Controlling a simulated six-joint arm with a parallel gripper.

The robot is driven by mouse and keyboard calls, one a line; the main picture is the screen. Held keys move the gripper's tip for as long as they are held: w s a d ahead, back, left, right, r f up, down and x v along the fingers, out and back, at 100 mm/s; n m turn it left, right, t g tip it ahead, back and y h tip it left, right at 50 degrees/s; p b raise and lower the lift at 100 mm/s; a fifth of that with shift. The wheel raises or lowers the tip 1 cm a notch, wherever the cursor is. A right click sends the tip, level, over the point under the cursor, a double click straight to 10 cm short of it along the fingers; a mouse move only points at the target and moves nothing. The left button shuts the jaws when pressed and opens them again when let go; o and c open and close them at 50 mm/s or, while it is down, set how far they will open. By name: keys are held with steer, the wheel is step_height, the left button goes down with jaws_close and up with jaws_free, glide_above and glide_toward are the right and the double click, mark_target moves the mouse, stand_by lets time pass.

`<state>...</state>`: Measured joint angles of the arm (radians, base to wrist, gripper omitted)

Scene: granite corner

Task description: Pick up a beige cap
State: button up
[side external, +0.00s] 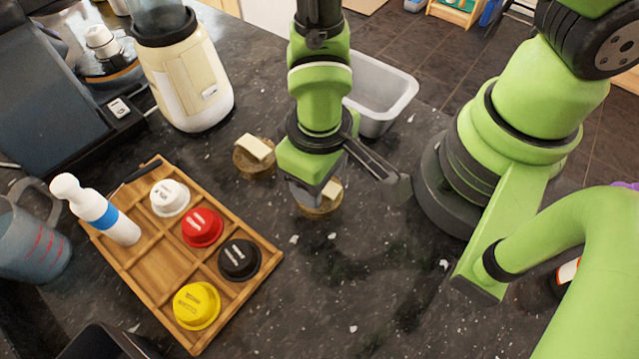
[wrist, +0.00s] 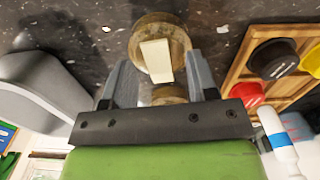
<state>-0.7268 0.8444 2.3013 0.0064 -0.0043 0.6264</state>
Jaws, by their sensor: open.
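Two round brown caps with pale beige bars on top stand on the dark granite. The front one (side external: 323,208) is under my gripper (side external: 307,196), which partly covers it in the side view. In the wrist view this cap (wrist: 155,55) lies just ahead of and between the fingertips of my gripper (wrist: 160,72). The fingers are open, one on each side of the beige bar. I cannot tell how far above the cap they are. The other cap (side external: 253,160) stands apart, behind and to the left. In the wrist view it (wrist: 170,92) is partly hidden by my gripper.
A wooden tray (side external: 150,265) on the left holds white, red, black and yellow caps. A white bottle (side external: 95,210) lies at its left edge. A cream blender (side external: 185,80) stands behind. A grey bin (side external: 385,90) stands behind my gripper. The counter in front is clear.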

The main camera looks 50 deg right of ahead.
steer(key=shift+f, duration=0.3)
steer(key=shift+c, duration=0.4)
jaws_close()
